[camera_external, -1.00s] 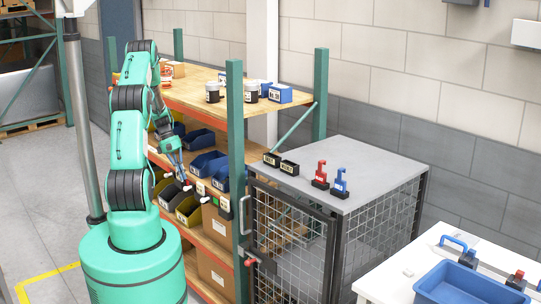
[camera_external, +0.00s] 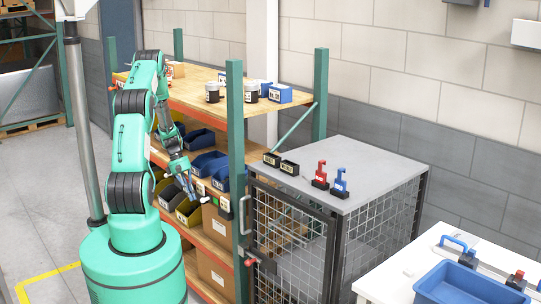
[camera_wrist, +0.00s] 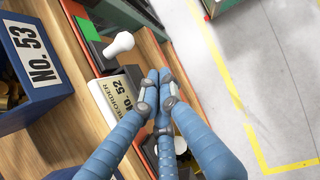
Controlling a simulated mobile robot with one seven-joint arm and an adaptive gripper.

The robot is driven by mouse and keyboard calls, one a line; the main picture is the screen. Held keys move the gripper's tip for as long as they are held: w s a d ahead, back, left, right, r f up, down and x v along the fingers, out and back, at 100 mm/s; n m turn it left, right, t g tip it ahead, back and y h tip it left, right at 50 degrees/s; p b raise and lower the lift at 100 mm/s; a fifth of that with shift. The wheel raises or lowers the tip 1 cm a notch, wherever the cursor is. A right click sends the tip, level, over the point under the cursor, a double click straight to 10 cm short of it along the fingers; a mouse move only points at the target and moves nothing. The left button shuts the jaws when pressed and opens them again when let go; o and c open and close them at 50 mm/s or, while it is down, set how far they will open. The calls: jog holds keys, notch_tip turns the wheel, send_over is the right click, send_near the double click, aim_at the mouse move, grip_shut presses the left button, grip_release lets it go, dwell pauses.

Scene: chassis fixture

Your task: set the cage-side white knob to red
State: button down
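A white knob (camera_wrist: 118,45) stands on a dark base in the upper left of the wrist view, with a green patch (camera_wrist: 87,22) beside it and orange-red nearby. A second white part (camera_wrist: 179,146) shows partly behind my fingers; I cannot tell its setting. My gripper (camera_wrist: 160,84) has its three blue fingers drawn together with nothing between them, over the shelf edge, beside and apart from the upper knob. In the external view my gripper (camera_external: 187,182) hangs at the shelf front, near a white knob (camera_external: 201,197) on the cage side.
A blue bin marked No. 53 (camera_wrist: 37,60) and a label reading "Recorder No. 52" (camera_wrist: 122,105) are close by. Several bins fill the shelf. The green post (camera_external: 236,150) and mesh cage (camera_external: 290,240) stand right. Open floor (camera_wrist: 265,60) lies away from the shelf.

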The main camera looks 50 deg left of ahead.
aim_at(205, 200)
jog(key=d, duration=0.2)
jog(key=r, duration=0.1)
jog(key=shift+w+d, duration=0.25)
jog(key=shift+d, duration=0.15)
jog(key=shift+d, duration=0.1)
jog(key=d, duration=0.4)
jog(key=shift+d+p, duration=0.3)
jog(key=shift+d, duration=0.05)
jog(key=shift+f, duration=0.1)
